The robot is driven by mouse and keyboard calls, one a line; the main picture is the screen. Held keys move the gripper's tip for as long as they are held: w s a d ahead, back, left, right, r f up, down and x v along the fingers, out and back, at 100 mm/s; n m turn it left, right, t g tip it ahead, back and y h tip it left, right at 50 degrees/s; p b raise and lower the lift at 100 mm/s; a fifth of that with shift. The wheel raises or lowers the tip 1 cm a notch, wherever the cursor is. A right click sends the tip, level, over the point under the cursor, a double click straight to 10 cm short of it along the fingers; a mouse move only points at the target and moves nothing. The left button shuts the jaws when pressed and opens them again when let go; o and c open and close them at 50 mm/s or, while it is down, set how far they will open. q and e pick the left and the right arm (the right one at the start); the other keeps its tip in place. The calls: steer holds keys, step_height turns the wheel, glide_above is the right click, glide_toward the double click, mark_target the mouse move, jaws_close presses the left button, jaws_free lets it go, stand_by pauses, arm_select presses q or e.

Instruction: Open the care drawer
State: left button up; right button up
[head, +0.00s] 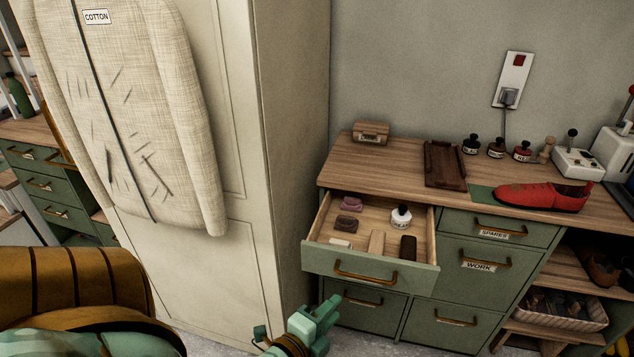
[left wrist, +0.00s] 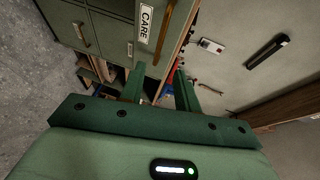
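The top left drawer (head: 420,279) of the green bench is pulled out, showing its contents in the head view. Its brass handle (head: 366,275) is on the front. In the left wrist view a white CARE label (left wrist: 144,24) sits on a green drawer front beside a brass handle (left wrist: 165,32). My left gripper (head: 326,309) is below and left of the open drawer's handle, apart from it. In the left wrist view its two fingers (left wrist: 158,86) are spread with no object held between them. My right gripper is not in view.
Inside the drawer are a white bottle (head: 401,217), brushes and blocks. A red shoe (head: 540,196), small bottles and a wooden tray (head: 444,164) stand on the worktop. A tall cream cabinet (head: 290,110) with a hanging garment bag stands left of the bench. Other drawers are shut.

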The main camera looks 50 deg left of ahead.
arm_select(q)
steer(key=v, duration=0.4)
steer(key=shift+s, duration=0.25)
stand_by(0.3)
